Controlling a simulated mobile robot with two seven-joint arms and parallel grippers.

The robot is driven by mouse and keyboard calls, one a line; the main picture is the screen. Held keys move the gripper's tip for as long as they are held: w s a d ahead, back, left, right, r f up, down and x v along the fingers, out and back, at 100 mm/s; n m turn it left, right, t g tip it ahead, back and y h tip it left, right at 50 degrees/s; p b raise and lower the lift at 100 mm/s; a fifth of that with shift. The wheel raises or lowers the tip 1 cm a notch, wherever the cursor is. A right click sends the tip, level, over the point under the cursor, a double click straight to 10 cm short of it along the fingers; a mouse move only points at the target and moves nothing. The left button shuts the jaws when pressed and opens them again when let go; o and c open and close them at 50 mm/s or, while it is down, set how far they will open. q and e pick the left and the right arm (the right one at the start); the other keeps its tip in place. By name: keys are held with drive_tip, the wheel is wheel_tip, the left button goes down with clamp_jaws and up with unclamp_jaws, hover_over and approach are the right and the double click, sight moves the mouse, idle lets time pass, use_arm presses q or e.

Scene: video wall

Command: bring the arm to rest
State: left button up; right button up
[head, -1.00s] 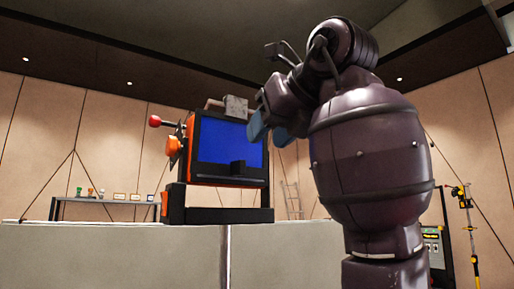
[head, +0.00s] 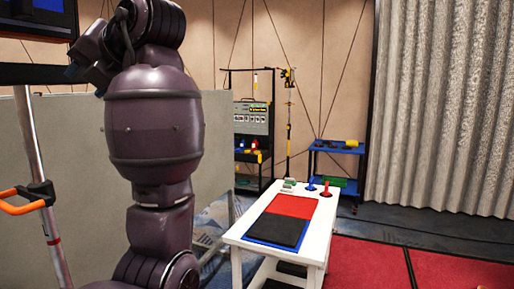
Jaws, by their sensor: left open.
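My left arm (head: 155,125) is dark purple and stands raised and bent in the left part of the head view. Its left gripper (head: 76,72) is at the upper left, partly hidden behind my own arm links. A small blue fingertip shows there, close to the lower edge of a dark-framed screen (head: 40,20) in the picture. I cannot tell whether they touch. The gripper is open, and I see nothing held in it. My right gripper is not in view.
A grey panel (head: 60,150) stands behind the arm. A pole with an orange handle (head: 25,205) is at the left edge. A white table (head: 240,235) with red and black mats is at centre. A blue shelf (head: 335,150) and a grey curtain (head: 440,110) stand behind. Red floor is right.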

use_arm(q)
drive_tip(key=w+a+f+m+t+h, duration=0.1)
drive_tip(key=a+f+m, duration=0.2)
drive_tip(key=f+m, duration=0.75)
drive_tip(key=w+a+f+m+h, duration=0.15)
drive_tip(key=f+m, duration=0.35)
drive_tip(key=f, duration=1.1)
drive_tip(key=s+a+f+m+h, duration=0.1)
drive_tip(key=s+f+m, duration=0.35)
drive_tip(key=f, duration=0.45)
drive_tip(key=s+a+f+m+h, duration=0.1)
drive_tip(key=s+f+m+h, duration=0.15)
drive_tip(key=f+m, duration=0.5)
drive_tip(key=s+d+f+m+g+h, duration=0.25)
drive_tip(key=s+f+m, duration=0.35)
drive_tip(key=s+f, duration=0.5)
drive_tip(key=s+d+f+m+g+h, duration=0.1)
drive_tip(key=s+d+f+m+h, duration=0.45)
drive_tip(key=s, duration=0.95)
drive_tip(key=w+a+f+m+t+y, duration=0.1)
drive_tip(key=w+f+m+t, duration=0.1)
drive_tip(key=w+f+t, duration=0.5)
drive_tip(key=shift+w+a+f+t+y, duration=0.4)
drive_tip(key=shift+f+t, duration=0.15)
drive_tip(key=shift+f, duration=1.8)
